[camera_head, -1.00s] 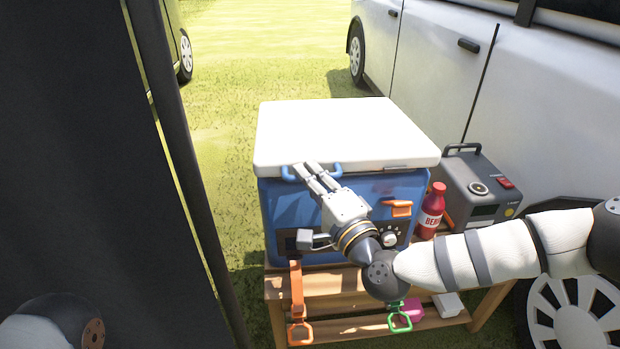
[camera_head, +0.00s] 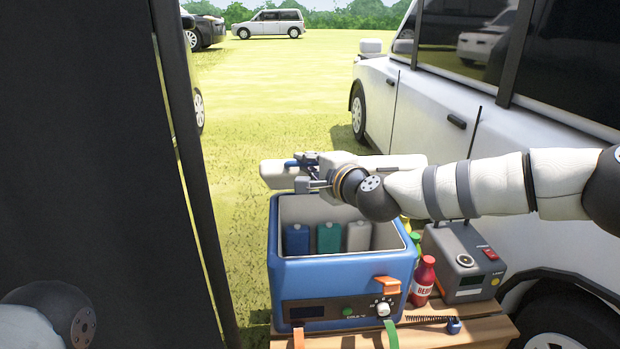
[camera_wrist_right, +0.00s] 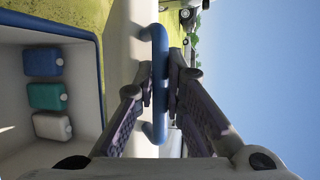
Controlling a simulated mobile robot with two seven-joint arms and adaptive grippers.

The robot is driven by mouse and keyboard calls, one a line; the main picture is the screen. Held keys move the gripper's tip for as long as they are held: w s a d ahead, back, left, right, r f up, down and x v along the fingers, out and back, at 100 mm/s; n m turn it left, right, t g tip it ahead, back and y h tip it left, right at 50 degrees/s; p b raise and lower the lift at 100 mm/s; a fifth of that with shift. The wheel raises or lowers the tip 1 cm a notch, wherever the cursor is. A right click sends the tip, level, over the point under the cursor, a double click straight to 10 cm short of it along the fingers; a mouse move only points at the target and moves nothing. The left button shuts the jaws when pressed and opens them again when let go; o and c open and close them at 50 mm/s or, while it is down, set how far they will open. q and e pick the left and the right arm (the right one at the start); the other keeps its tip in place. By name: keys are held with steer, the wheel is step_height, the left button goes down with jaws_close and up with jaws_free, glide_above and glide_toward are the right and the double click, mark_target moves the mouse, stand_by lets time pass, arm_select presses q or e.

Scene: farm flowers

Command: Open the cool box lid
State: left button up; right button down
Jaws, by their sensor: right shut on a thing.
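The blue cool box (camera_head: 330,272) stands open on a wooden stand, its white lid (camera_head: 405,161) raised at the back edge and seen nearly edge-on. My right gripper (camera_head: 300,165) is at the lid's raised edge, shut on the blue lid handle (camera_wrist_right: 159,80). In the right wrist view, the fingers (camera_wrist_right: 167,88) close around the handle's bar. Inside the box stand a blue, a teal and a whitish container (camera_head: 358,236). My left gripper is not in view; only part of my left arm shows at the lower left.
A red bottle (camera_head: 423,280) and a grey power unit (camera_head: 462,262) stand right of the box on the wooden stand (camera_head: 480,330). A white van (camera_head: 480,110) is close on the right. A dark panel (camera_head: 90,150) blocks the left. Grass lies open behind.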

steer(key=shift+w+r, duration=0.1)
steer(key=shift+r, duration=0.05)
steer(key=c, duration=1.7)
jaws_free()
steer(key=shift+o, duration=0.2)
steer(key=v, duration=1.2)
